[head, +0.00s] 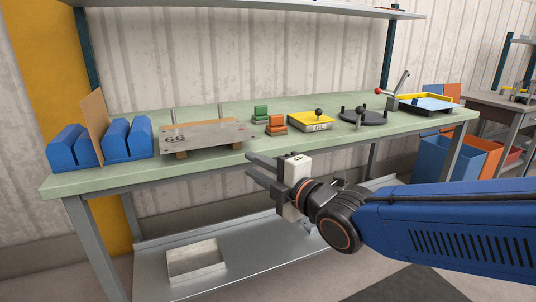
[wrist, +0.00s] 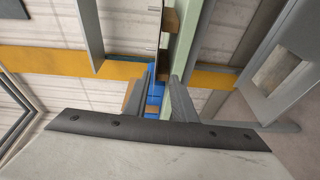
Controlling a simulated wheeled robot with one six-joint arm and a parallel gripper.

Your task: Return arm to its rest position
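My gripper (head: 262,170) is in the head view, in front of the green bench's front edge and a little below its top. Its two fingers are apart with nothing between them. The arm reaches in from the right, and its blue link fills the lower right. In the wrist view, the two fingers of my gripper (wrist: 166,92) also stand apart, with a gap between their tips. Beyond the tips, a blue block (wrist: 153,98) shows in the distance.
The green workbench (head: 215,160) carries blue blocks (head: 126,140), a metal plate (head: 200,134), green and orange blocks, a yellow fixture (head: 311,121), a black round fixture (head: 362,117) and a blue-yellow tray (head: 428,104). A lower shelf (head: 240,245) holds an open box (head: 194,262).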

